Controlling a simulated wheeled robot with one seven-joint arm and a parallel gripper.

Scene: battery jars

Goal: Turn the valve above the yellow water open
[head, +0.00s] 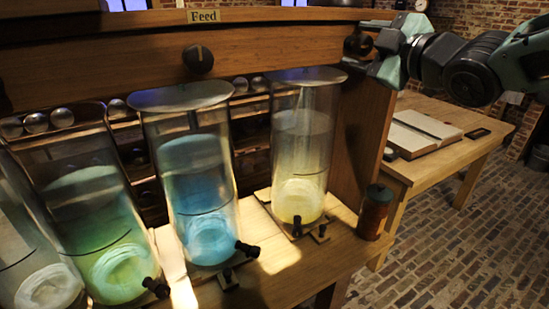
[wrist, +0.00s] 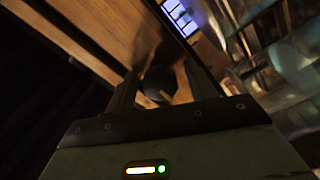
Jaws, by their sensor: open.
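The yellow water stands in a tall glass jar (head: 300,150) at the right end of the row in the head view. A dark round valve knob (head: 357,44) is on the wooden beam, above and a little right of that jar. My gripper (head: 368,46) reaches in from the right, close in front of this knob. In the wrist view, the knob (wrist: 160,82) with a pale mark lies between the tips of my open gripper (wrist: 160,88). I cannot tell whether the fingers touch it. The valve's exact angle is unclear.
Another dark knob (head: 198,59) is under the Feed sign (head: 204,16). Jars with blue (head: 197,190) and green (head: 95,230) water stand to the left. A small dark red jar (head: 374,212) and a table with an open book (head: 425,132) are at the right.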

